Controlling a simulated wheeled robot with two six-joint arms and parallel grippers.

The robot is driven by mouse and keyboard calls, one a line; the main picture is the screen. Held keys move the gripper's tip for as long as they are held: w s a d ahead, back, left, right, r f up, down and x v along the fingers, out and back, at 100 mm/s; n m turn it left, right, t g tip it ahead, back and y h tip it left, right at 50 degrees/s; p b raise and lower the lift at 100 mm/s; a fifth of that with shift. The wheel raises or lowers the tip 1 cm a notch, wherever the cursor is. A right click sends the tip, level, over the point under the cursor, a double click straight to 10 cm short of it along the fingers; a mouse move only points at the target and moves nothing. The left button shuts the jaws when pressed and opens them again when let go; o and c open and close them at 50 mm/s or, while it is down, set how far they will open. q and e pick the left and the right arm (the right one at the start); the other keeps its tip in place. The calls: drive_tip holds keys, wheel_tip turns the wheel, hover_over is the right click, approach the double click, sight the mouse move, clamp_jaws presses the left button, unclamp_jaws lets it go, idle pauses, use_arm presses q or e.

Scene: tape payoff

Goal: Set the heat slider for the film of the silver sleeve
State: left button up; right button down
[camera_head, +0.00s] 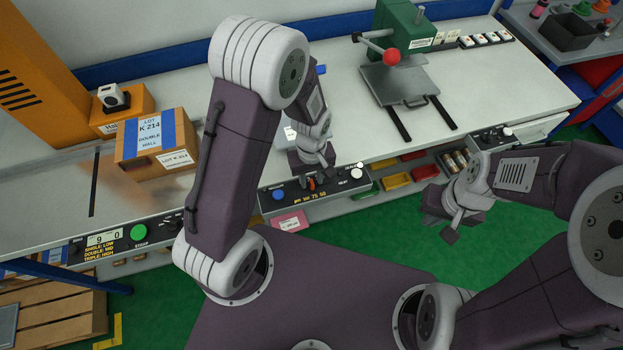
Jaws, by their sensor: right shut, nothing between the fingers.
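A dark control panel (330,192) runs along the front edge of the bench. It carries a blue button, a white knob and a small orange-red part (311,184) above printed numbers that look like 75 and 60. This part may be the heat slider, but it is mostly hidden. My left gripper (313,172) hangs down right over it; I cannot tell whether it touches or how wide its fingers are. My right gripper (447,227) is shut and empty, low over the green floor in front of the bench. I cannot make out a silver sleeve.
A green press (408,28) with a red-ball lever stands at the back. A lot-labelled cardboard box (157,141) sits at left. Open bins under the bench hold red, yellow and green items, and pale rolls (453,161). The white bench top between box and press is mostly clear.

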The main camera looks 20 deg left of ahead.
sight(310, 181)
use_arm(q)
wheel_tip(310, 181, up, 8)
drive_tip(key=shift+r, duration=0.1)
drive_tip(key=shift+s, duration=0.1)
idle(0.3)
drive_tip(key=s+a+r+m+t, duration=0.1)
drive_tip(key=s+a+m, duration=0.4)
drive_tip(key=s+m, duration=0.1)
drive_tip(key=shift+s+r+m, duration=0.25)
drive_tip(key=shift+m, duration=0.05)
drive_tip(key=shift+s+a, duration=0.1)
drive_tip(key=shift+s, duration=0.05)
